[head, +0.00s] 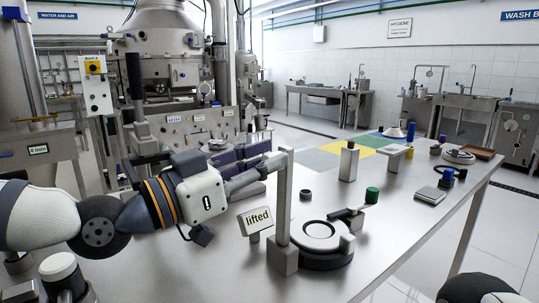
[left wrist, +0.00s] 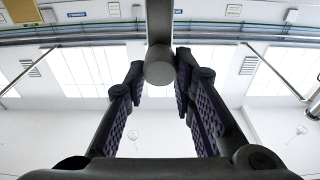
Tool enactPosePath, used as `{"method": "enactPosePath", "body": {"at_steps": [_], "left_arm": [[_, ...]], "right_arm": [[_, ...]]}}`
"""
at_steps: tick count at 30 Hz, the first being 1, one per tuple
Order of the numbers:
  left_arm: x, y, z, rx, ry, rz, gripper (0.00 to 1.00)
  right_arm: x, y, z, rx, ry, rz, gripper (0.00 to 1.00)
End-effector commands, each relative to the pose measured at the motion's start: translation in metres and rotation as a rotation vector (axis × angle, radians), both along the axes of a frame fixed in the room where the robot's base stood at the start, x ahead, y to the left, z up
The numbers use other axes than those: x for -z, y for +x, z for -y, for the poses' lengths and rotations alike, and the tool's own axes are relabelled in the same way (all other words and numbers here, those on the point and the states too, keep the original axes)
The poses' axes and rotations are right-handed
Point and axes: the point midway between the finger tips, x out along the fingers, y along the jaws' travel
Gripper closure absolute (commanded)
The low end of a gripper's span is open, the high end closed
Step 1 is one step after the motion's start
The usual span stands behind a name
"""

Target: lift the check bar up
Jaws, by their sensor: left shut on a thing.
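The check bar (head: 279,161) is a grey bar at the top of an upright grey post (head: 284,205) near the middle of the head view. In the left wrist view its round end (left wrist: 160,66) sits between my finger pads, and the bar runs up out of the picture. My left gripper (head: 257,163) reaches in from the left and is shut on the bar; its pads are purple. It also shows in the left wrist view (left wrist: 160,80). A small sign reading "lifted" (head: 257,221) stands just left of the post. My right gripper is out of view.
Right of the post is a round grey disc unit (head: 322,260) with a lever ending in a green knob (head: 372,195). A small post (head: 349,162), a dark ring (head: 305,194) and a flat grey box (head: 429,195) stand on the steel table (head: 410,235). Its front right is clear.

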Motion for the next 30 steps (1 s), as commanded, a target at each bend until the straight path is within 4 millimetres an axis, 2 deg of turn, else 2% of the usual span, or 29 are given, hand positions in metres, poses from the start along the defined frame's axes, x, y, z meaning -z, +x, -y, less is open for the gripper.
{"method": "enactPosePath", "body": {"at_steps": [1, 14, 15, 17, 26, 30], "left_arm": [[0.014, -0.002, 0.001, 0.008, 0.018, -0.027, 1.0], [0.016, -0.002, 0.001, 0.01, 0.018, -0.029, 1.0], [0.017, -0.002, 0.001, 0.01, 0.019, -0.03, 0.7], [0.016, -0.002, 0.001, 0.009, 0.018, -0.028, 0.56], [0.009, -0.002, -0.001, 0.005, 0.011, -0.015, 0.56], [0.01, -0.014, -0.019, 0.002, 0.009, -0.014, 0.56]], "right_arm": [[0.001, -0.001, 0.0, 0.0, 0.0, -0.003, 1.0], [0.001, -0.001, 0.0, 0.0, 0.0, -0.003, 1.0], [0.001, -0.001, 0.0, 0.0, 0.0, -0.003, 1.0], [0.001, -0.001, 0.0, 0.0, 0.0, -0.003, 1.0], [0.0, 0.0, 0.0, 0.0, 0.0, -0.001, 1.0], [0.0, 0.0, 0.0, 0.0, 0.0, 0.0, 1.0]]}}
